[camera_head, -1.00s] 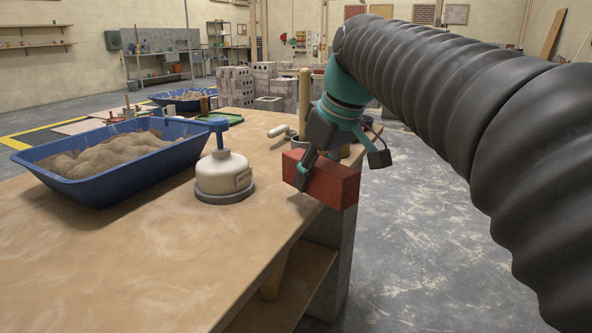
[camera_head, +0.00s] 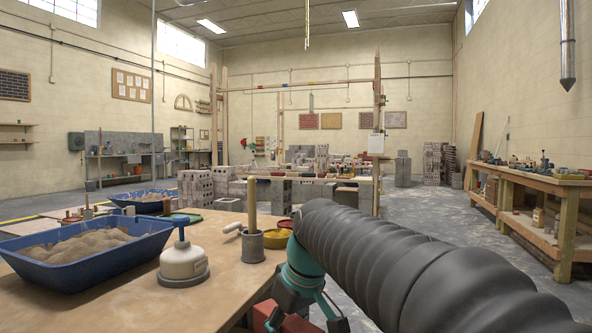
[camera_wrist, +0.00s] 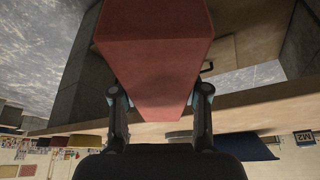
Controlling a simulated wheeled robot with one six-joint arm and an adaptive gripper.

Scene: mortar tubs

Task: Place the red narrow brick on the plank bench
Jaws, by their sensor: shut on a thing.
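The red narrow brick (camera_wrist: 155,45) is held between the two fingers of my gripper (camera_wrist: 160,98) and fills the middle of the wrist view. In the head view, the brick (camera_head: 296,324) shows only in part at the bottom edge, below my gripper (camera_head: 297,300), beside the right edge of the near worktop. A wooden bench (camera_head: 545,184) with a lower shelf stands along the right wall, well away from my gripper. A low board on grey blocks (camera_head: 318,180) stands farther back; I cannot tell which of these is the plank bench.
The near worktop (camera_head: 130,310) holds a blue tub of sand (camera_head: 95,262), a white container with a blue top (camera_head: 183,262), a grey pot with a wooden handle (camera_head: 252,246) and a yellow-filled bowl (camera_head: 277,239). Open concrete floor (camera_head: 425,215) lies between it and the right bench.

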